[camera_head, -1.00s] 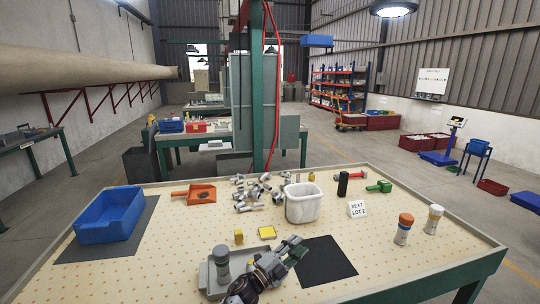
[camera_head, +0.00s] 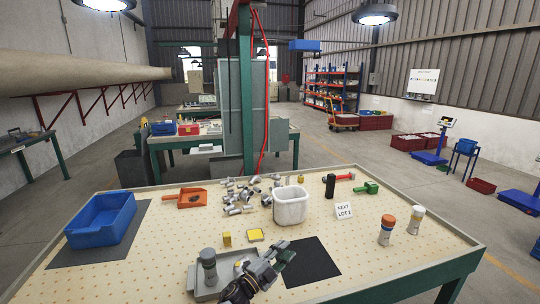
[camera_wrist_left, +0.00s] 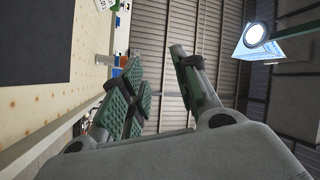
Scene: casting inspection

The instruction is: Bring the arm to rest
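My left arm enters the head view at the bottom, and its gripper (camera_head: 284,256) is over the table between a grey tray and a black mat (camera_head: 312,262). In the left wrist view the two green-padded fingers (camera_wrist_left: 162,85) stand apart with nothing between them. The gripper points sideways, with the tabletop (camera_wrist_left: 50,110) along the left of that view. My right gripper is out of view.
The grey tray (camera_head: 214,292) holds a grey cylinder (camera_head: 208,264). The table's front right is clear.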

